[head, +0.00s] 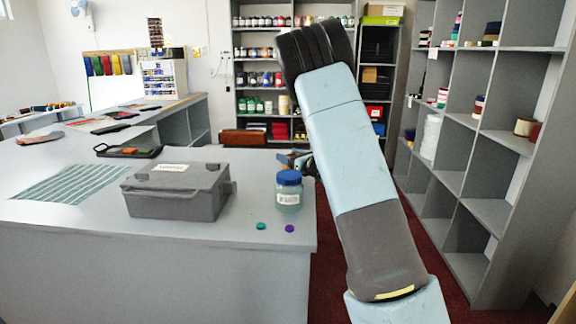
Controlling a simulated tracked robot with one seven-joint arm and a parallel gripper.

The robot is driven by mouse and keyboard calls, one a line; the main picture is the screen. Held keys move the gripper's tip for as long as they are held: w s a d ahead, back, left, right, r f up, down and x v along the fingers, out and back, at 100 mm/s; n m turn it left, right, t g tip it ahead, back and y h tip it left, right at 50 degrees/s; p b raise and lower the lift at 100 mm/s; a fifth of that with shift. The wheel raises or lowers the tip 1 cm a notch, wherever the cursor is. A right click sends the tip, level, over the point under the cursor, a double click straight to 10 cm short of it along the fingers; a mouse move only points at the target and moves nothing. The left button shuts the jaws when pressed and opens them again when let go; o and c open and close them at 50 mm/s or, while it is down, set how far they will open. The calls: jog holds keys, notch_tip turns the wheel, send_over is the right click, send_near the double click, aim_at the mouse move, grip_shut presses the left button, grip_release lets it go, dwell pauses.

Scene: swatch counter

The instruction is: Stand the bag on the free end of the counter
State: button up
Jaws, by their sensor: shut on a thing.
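My arm rises in front of the counter (262,226) and hides much of what lies behind it. A small dark shape just left of the arm, behind the jar, seems to be part of my gripper (297,161). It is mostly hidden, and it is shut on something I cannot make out. I cannot pick out the bag for certain in this view. The counter's near right end holds a grey lidded case (172,199) and a jar with a blue lid (289,190).
A teal disc (261,226) and a purple disc (290,228) lie by the counter's front edge. A striped mat (70,184) and a dark tray (128,151) lie further left. Grey shelves (466,178) stand at right. Bare counter shows left of the jar, behind the case.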

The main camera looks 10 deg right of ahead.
jog(key=shift+f, duration=1.55)
jog(key=o, duration=1.1)
